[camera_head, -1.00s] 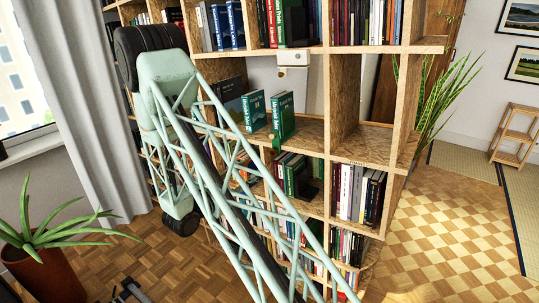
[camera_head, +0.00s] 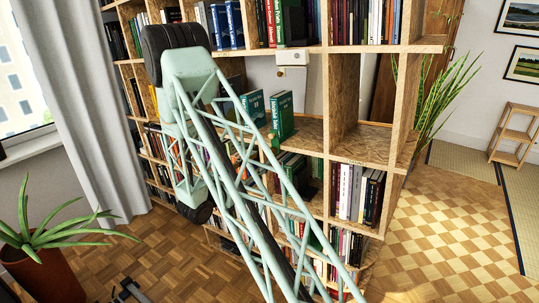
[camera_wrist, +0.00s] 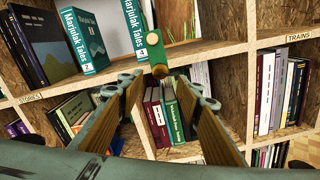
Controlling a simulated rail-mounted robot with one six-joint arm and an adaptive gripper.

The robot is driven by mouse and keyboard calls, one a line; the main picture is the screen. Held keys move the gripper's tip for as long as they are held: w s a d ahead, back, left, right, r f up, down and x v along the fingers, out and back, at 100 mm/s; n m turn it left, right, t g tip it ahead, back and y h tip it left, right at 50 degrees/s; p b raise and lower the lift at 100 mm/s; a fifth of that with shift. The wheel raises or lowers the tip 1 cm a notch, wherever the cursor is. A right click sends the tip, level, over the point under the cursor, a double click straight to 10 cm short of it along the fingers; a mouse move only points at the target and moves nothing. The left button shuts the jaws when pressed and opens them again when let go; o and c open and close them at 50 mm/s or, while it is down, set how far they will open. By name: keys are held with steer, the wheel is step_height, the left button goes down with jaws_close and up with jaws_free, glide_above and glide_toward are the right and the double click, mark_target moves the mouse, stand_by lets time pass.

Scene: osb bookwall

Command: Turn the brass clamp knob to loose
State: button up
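In the wrist view, a green clamp plate (camera_wrist: 154,46) with a small round brass spot stands at a shelf edge. A brownish-brass knob (camera_wrist: 159,71) sits at its lower end. My gripper (camera_wrist: 158,87) is open, with one wood-faced finger on each side of the picture. The knob shows above the gap between the fingertips, beyond them; no contact shows. Nothing is between the fingers. In the head view my arm covers much of the middle shelves, and I cannot make out the gripper there.
More books (camera_wrist: 165,115) fill the shelf below. A white box (camera_head: 292,57) hangs under an upper shelf. A potted plant (camera_head: 40,240) stands at left; parquet floor (camera_head: 440,245) is clear at right.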

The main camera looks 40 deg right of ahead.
mark_target(271, 152)
steer(key=shift+x, duration=3.9)
steer(key=shift+c, duration=0.9)
steer(key=c, duration=0.7)
